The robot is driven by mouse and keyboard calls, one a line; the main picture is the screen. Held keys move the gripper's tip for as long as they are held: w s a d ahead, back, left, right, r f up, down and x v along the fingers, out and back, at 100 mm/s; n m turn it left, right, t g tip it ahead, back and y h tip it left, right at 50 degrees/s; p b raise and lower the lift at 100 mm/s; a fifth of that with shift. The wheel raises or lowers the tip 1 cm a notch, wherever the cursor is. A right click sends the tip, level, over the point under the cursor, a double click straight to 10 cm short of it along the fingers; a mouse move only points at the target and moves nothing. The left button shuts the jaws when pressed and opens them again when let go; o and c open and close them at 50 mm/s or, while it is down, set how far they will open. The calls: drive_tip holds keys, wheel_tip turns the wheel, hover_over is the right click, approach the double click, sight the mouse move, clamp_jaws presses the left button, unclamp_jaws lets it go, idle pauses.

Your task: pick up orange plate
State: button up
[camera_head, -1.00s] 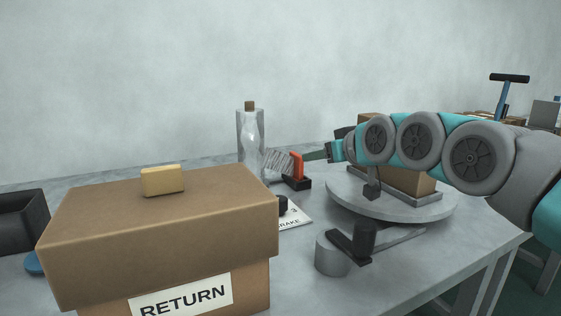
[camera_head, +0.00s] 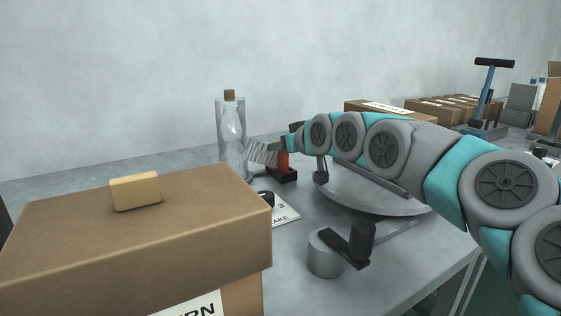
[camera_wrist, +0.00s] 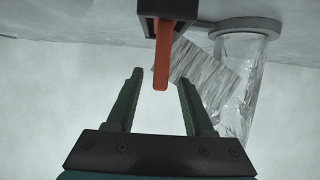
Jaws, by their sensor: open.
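The orange plate (camera_head: 283,160) stands upright in a black holder (camera_head: 283,175) on the grey table. The arm's end partly hides it in the head view. In the wrist view the orange plate (camera_wrist: 162,58) is a narrow strip seen edge-on, rising from the black holder (camera_wrist: 167,10). My gripper (camera_wrist: 160,77) is open, with the plate's free end between the two dark green fingertips and a gap on each side. In the head view my gripper (camera_head: 278,147) is at the plate's upper part.
A clear bottle with a cork (camera_head: 230,130) and a crinkled silvery piece (camera_head: 262,153) are close beside the plate. A round turntable (camera_head: 370,190) lies under my arm. A crank (camera_head: 345,245) is at the front. A large cardboard box (camera_head: 130,230) carries a yellow block (camera_head: 135,191).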

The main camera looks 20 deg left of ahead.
drive_tip(key=shift+c, duration=0.3)
clamp_jaws()
idle(0.4)
